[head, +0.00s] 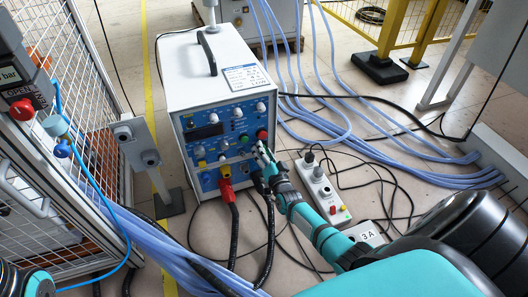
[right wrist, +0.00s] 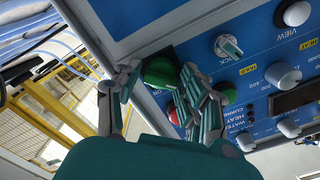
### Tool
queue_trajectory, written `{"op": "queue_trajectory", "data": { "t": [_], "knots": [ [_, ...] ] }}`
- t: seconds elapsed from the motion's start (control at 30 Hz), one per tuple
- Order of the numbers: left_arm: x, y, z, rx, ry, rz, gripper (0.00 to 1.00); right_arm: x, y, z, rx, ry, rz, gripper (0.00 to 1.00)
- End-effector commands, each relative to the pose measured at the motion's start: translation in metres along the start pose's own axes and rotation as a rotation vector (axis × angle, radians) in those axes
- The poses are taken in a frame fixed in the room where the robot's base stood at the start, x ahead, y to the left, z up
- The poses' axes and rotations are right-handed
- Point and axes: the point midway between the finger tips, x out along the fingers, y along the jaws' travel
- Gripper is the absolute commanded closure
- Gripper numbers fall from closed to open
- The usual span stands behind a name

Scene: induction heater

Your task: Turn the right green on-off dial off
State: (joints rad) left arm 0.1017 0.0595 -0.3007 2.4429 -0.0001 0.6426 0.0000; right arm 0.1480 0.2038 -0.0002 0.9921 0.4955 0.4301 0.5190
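The right green dial (right wrist: 158,72) sits near the side edge of the blue front panel, in the right wrist view. My right gripper (right wrist: 157,76) is open, with one finger on each side of this dial. Whether the fingers touch it I cannot tell. In the head view my right gripper (head: 263,154) is at the right edge of the heater's panel (head: 204,118) and hides the dial. A second green dial (right wrist: 228,92) shows partly behind one finger; it is also in the head view (head: 243,138). My left gripper is not in view.
A red button (right wrist: 173,115) is close to the fingers; it shows in the head view too (head: 262,134). Black cables hang below the panel around a red connector (head: 227,188). A power strip (head: 318,185) and blue hoses (head: 400,150) lie right of the heater.

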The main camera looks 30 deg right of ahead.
Motion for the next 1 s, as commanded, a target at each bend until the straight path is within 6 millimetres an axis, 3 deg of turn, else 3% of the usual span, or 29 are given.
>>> {"op": "queue_trajectory", "data": {
  "t": [0.23, 0.7, 1.0],
  "knots": [
    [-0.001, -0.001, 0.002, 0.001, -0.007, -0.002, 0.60, -0.009, 0.000, 0.000, 0.002, 0.001, -0.001, 0.58],
    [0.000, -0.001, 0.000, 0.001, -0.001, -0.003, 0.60, -0.100, 0.000, 0.000, 0.000, -0.001, 0.001, 0.58],
    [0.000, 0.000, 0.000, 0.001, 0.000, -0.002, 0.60, -0.120, 0.000, 0.000, 0.000, 0.000, 0.000, 0.58]
  ]
}}
